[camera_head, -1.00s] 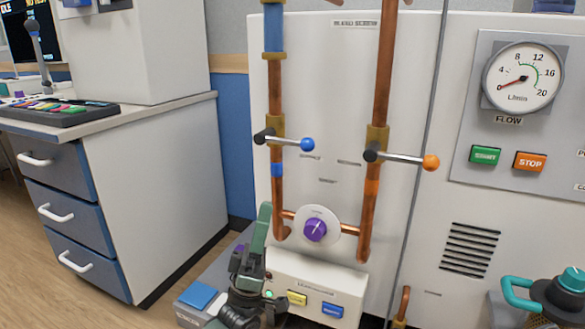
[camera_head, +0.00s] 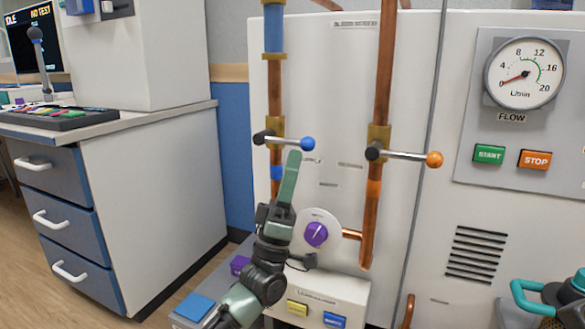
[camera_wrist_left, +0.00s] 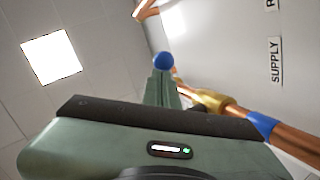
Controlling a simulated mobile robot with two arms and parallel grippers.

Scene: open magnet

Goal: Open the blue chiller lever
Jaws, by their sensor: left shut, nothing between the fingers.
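The blue chiller lever is a metal rod with a blue ball knob (camera_head: 308,144). It sticks out to the right, roughly level, from a brass valve (camera_head: 277,130) on the left copper pipe. In the left wrist view its blue knob (camera_wrist_left: 163,60) shows just beyond my fingertips. My left gripper (camera_head: 294,155) is shut and empty, its fingers pointing up, with the tips just below and left of the knob. I cannot tell whether they touch it. In the left wrist view the gripper's fingers (camera_wrist_left: 163,82) hide the lever's rod. My right gripper is not in view.
A similar lever with an orange knob (camera_head: 434,159) sits on the right copper pipe (camera_head: 382,80). A purple dial (camera_head: 316,234) and a button box (camera_head: 322,290) are lower down. A flow gauge (camera_head: 523,72) is at right; a drawer cabinet (camera_head: 150,190) stands at left.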

